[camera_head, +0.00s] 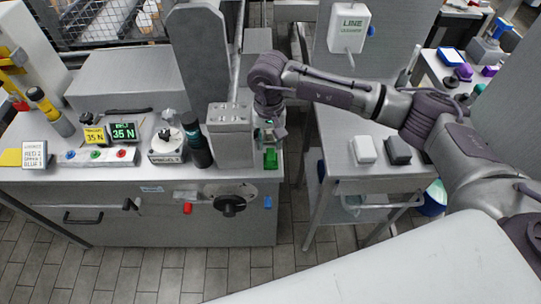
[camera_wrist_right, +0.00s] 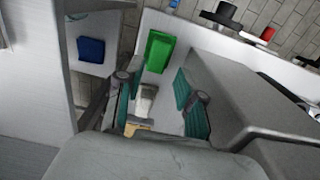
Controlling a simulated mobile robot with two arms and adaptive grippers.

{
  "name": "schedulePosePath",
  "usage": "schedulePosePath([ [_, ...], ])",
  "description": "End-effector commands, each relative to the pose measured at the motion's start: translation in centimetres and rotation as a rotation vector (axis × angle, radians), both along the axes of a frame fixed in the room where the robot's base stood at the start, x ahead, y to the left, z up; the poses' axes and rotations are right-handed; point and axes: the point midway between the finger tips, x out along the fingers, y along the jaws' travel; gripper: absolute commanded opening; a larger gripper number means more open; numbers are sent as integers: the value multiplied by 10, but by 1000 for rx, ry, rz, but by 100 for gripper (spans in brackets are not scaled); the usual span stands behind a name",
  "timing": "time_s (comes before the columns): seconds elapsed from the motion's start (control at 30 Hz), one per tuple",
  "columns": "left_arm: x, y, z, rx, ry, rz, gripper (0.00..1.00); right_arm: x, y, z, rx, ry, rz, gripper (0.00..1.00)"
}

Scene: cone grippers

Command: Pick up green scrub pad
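The green scrub pad (camera_head: 270,159) is a small bright green block near the right front corner of the grey counter. It also shows in the right wrist view (camera_wrist_right: 159,52), just beyond the fingertips. My right gripper (camera_head: 267,133) is over the counter, just behind the pad in the head view. In the right wrist view my right gripper (camera_wrist_right: 158,88) has its two teal-padded fingers spread apart. A whitish and tan item (camera_wrist_right: 143,103) shows between the fingers, and I cannot tell whether it is touched. My left gripper is not in view.
A grey metal box (camera_head: 230,135) stands close left of my right gripper, with a dark bottle (camera_head: 197,145) beside it. A gap of floor separates the counter from a side table (camera_head: 350,176) bearing a white block (camera_head: 363,150) and a dark block (camera_head: 397,151).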

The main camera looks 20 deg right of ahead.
Motion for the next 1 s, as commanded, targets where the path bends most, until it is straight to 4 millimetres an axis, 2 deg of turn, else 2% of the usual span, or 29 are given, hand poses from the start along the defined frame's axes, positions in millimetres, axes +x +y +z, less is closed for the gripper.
schedulePosePath([
  [0.17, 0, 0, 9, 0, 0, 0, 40, -3, -1, -13, 0, 4, 0, 38],
  [0.3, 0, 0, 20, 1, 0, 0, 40, -6, -2, -34, -1, 5, -1, 38],
  [0.4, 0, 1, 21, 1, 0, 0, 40, -4, -2, -47, 1, 3, 0, 38],
  [0.7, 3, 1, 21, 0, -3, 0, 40, -4, -2, -55, 1, -1, 1, 38],
  [0.73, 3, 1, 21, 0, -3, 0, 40, -4, -2, -55, 1, -1, 1, 36],
  [0.93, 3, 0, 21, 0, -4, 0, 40, -4, -2, -55, 1, -1, 0, 2],
  [1.0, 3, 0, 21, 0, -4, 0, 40, -4, -2, -54, 1, -1, 0, 0],
])
